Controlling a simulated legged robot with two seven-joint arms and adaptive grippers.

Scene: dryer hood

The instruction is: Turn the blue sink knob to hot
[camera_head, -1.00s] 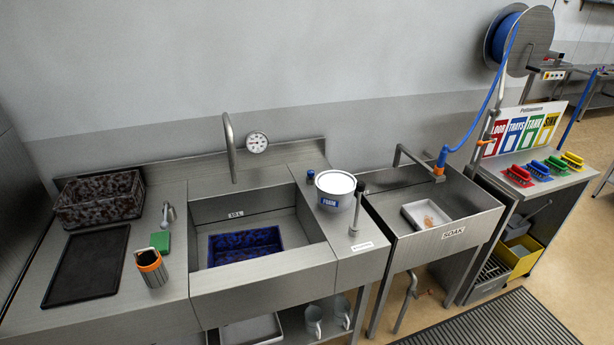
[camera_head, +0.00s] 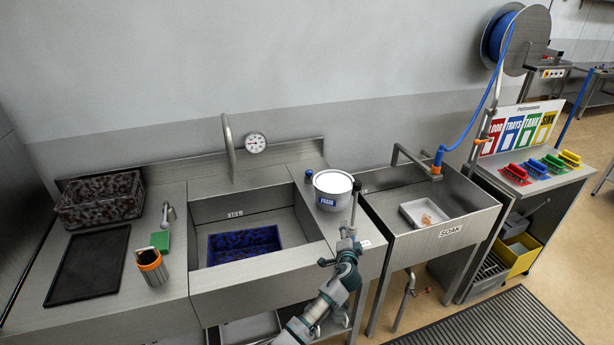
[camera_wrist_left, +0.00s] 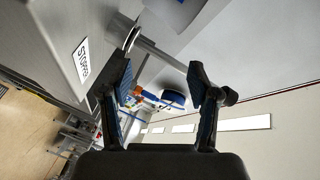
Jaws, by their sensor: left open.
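The small blue knob (camera_head: 310,174) sits at the back of the counter, right of the main sink (camera_head: 262,285) and just behind the white foam tub (camera_head: 333,183). My left gripper (camera_head: 350,232) is in front of the tub, by the upright lever with a dark top (camera_head: 355,190), well short of the knob. In the left wrist view its two dark fingers (camera_wrist_left: 162,72) are spread with nothing between them. The lever's metal rod (camera_wrist_left: 160,54) passes beyond the fingertips there. I cannot make out the blue knob in the wrist view. My right gripper is out of view.
A tall faucet (camera_head: 229,150) and a round dial (camera_head: 255,142) stand behind the main sink, which holds a blue speckled tray (camera_head: 243,243). The soak sink (camera_head: 470,210) is to the right. A stopper label (camera_wrist_left: 82,60) shows in the wrist view.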

